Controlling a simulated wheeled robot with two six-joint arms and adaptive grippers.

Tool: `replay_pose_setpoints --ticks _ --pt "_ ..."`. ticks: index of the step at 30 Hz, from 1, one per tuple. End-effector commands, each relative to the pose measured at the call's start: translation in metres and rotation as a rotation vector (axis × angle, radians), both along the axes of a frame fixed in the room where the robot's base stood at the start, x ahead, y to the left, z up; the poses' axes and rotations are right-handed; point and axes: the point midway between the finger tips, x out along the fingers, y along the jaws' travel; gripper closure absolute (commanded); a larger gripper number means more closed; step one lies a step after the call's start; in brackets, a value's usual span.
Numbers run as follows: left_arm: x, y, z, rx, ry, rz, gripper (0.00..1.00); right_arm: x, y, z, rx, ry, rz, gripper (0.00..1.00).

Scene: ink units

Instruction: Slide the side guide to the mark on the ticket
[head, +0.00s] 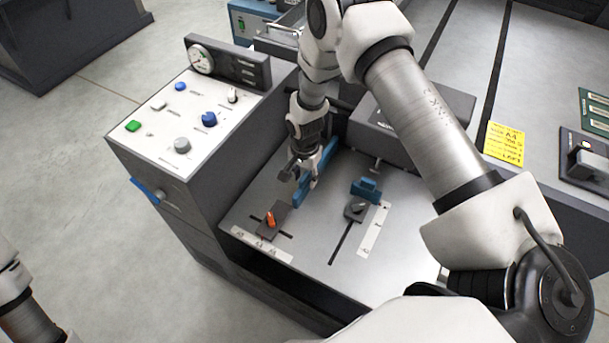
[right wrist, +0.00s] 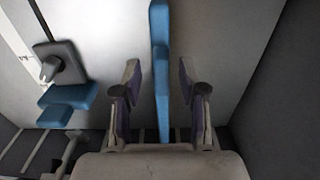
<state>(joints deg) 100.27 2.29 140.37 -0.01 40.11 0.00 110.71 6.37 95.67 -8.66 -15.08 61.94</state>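The side guide is a long upright blue plate (head: 325,165) on the grey feed table (head: 300,235). In the right wrist view the blue plate (right wrist: 161,70) stands between the two fingers of my right gripper (right wrist: 160,85), which is open with a gap on each side. An orange lever (head: 271,219) sits in a slot beside a white scale (head: 262,244) with size marks, A4 seemingly among them. The yellow ticket (head: 504,144) reads A4 in part; its smaller print is unclear. My left gripper is out of view.
A shorter blue stop (head: 366,189) with a dark knob (head: 357,209) stands right of the guide by another slot and scale (head: 374,230). A control panel (head: 190,115) with buttons and a gauge is at left. A dark grey housing (head: 415,120) stands behind.

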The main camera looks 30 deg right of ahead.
Motion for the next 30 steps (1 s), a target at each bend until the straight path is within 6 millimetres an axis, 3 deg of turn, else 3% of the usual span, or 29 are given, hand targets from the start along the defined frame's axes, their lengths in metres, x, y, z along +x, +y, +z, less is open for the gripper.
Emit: replay_pose_setpoints --ticks 5,18,22,30 --pt "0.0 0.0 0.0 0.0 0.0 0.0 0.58 0.001 0.0 0.01 0.0 -0.002 0.0 0.58" --pt "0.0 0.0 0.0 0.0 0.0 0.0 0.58 0.0 -0.002 0.108 0.002 -0.003 -0.001 0.58" --pt "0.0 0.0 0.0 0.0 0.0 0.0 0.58 -0.001 -0.002 0.119 0.002 -0.001 0.0 0.58" --pt "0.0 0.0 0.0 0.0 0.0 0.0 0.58 -0.001 -0.002 0.12 0.002 -0.001 0.0 0.58"
